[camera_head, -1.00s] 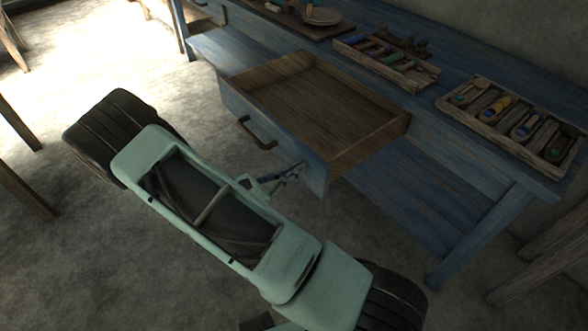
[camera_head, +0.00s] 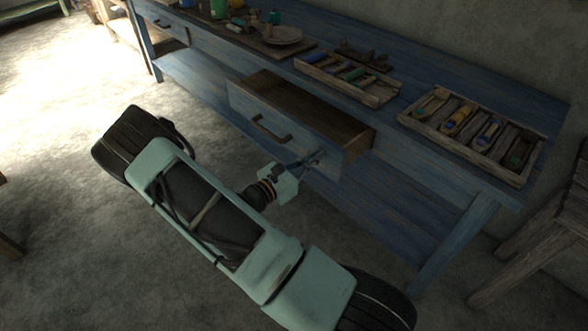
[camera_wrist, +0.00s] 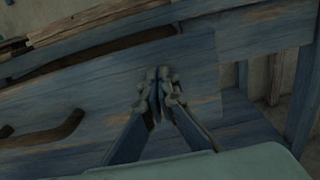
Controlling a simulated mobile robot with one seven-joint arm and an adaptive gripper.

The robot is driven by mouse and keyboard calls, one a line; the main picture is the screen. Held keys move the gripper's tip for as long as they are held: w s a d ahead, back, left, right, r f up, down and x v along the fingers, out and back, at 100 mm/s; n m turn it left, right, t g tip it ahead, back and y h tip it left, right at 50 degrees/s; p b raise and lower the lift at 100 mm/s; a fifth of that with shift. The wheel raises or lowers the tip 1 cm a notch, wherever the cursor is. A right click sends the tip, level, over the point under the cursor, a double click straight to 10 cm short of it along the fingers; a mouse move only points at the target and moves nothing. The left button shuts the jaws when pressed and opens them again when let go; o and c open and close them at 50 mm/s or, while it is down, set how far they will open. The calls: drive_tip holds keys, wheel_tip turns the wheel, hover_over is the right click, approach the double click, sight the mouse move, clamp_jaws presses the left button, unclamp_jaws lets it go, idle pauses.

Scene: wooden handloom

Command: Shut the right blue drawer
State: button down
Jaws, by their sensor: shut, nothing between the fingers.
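The right blue drawer (camera_head: 290,128) stands part way out of the blue workbench, with its brown wooden inside showing. In the wrist view the closed fingertips (camera_wrist: 158,78) are against or very close to the blue drawer front (camera_wrist: 100,100), right of the handle (camera_wrist: 45,133). I cannot tell for certain whether they touch.
The bench top holds a tray of coloured spools (camera_head: 345,76) and a second spool tray (camera_head: 470,130). A plate (camera_head: 282,36) sits further left. Another blue drawer (camera_head: 165,24) is at the far left. A wooden stool (camera_head: 545,225) stands at the right.

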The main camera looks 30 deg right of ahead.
drive_tip(key=x, duration=1.7)
drive_tip(key=shift+f, duration=0.1)
drive_tip(key=shift+d, duration=0.1)
